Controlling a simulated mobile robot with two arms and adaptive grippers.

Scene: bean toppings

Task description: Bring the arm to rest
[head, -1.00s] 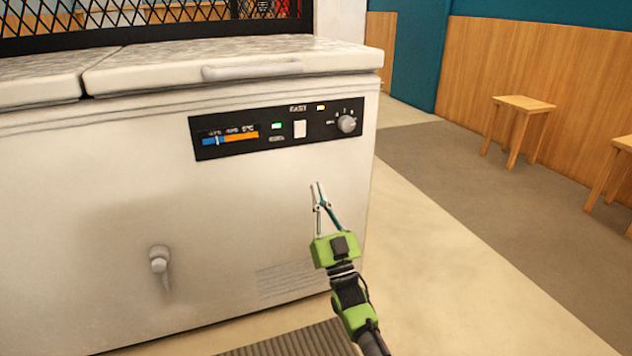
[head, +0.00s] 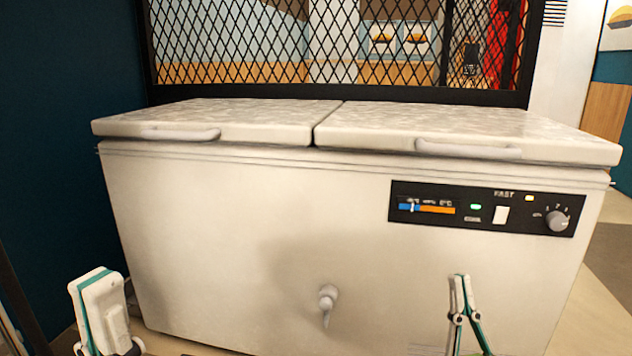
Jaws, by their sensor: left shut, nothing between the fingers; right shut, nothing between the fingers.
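My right gripper (head: 459,278) shows at the bottom right in the head view, in front of the white chest freezer (head: 230,225) and below its control panel. Its two thin fingers meet at the tips, with nothing between them. My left gripper (head: 98,276) shows at the bottom left, beside the freezer's lower left corner. It is seen side-on, shut and empty. The arms behind both grippers are mostly out of the picture.
The freezer has two closed lids (head: 215,122) with handles, a black control panel (head: 485,207) and a drain knob (head: 328,298) low on its front. A black mesh screen (head: 340,45) stands behind it. A dark wall (head: 70,150) is at the left.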

